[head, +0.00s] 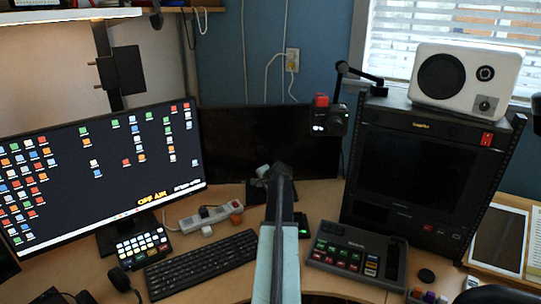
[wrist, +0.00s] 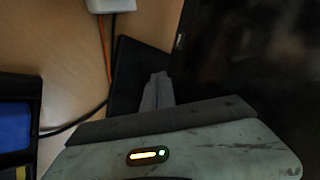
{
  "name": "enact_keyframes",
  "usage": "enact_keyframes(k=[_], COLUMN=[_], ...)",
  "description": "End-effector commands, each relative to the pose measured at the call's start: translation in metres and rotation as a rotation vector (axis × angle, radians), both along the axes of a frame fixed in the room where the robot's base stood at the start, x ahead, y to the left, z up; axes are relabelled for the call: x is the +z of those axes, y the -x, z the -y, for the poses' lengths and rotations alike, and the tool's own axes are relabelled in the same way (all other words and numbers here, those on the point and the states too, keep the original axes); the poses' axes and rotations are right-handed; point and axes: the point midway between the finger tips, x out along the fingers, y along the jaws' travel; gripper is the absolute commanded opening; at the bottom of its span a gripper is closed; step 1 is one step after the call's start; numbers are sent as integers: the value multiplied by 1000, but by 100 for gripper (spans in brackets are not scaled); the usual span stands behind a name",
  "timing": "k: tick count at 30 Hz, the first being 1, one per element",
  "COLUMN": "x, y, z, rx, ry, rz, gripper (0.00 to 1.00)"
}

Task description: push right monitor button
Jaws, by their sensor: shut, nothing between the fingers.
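A dark, unlit monitor (head: 225,135) stands at the back middle of the desk, right of a large lit monitor (head: 95,165). Its black screen also fills the right of the wrist view (wrist: 250,65). I cannot make out a button on it. My gripper (head: 264,172) is at the far end of my arm, in front of the dark monitor's lower edge. In the wrist view my gripper (wrist: 158,88) is shut and empty, its fingertips over a flat black base beside the screen. I cannot tell whether it touches anything.
A rack with a dark screen (head: 405,165) and a white speaker (head: 467,80) stands at the right. A keyboard (head: 200,264), a power strip (head: 206,217) and a grey switcher (head: 350,254) lie around my arm. A cable (wrist: 75,122) crosses the desk.

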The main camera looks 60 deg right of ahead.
Motion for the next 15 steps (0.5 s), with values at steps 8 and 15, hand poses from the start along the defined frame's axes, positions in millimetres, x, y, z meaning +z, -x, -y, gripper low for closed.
enact_keyframes(k=[8, 15], x=[0, 0], y=[7, 7], z=[-11, -11], rx=[0, 0], ry=[0, 0], rz=[0, 0], gripper=[0, 0])
